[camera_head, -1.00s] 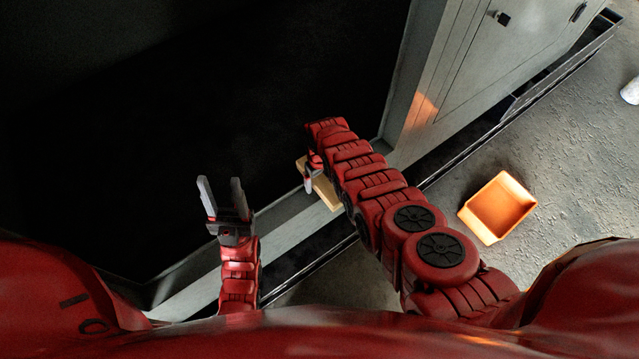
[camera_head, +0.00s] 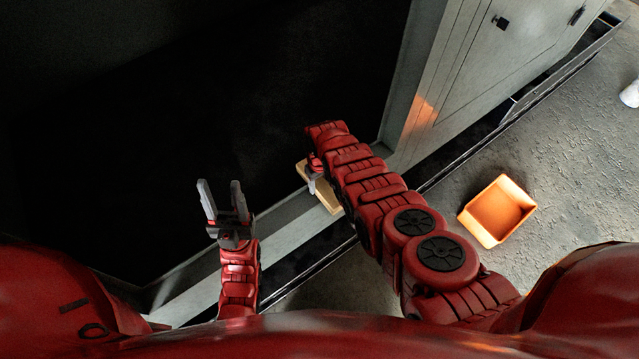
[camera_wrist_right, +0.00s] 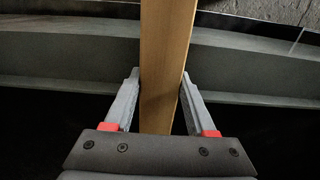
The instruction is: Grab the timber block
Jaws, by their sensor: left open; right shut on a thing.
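The timber block (camera_head: 326,194) is a light brown bar at the enclosure's lower sill, partly hidden behind my right arm in the head view. In the right wrist view the timber block (camera_wrist_right: 166,50) runs up through the middle of the picture. My right gripper (camera_wrist_right: 160,88) has its two grey fingers on either side of the block, shut on it. In the head view the right gripper (camera_head: 313,184) is mostly hidden by its arm. My left gripper (camera_head: 221,197) is open and empty, pointing up over the dark opening, left of the block.
The grey sill (camera_head: 278,229) of the enclosure runs diagonally below the dark opening. A grey door panel (camera_head: 500,60) stands at the upper right. An orange bin (camera_head: 497,211) sits on the rough floor at the right. A white object (camera_head: 631,93) lies at the right edge.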

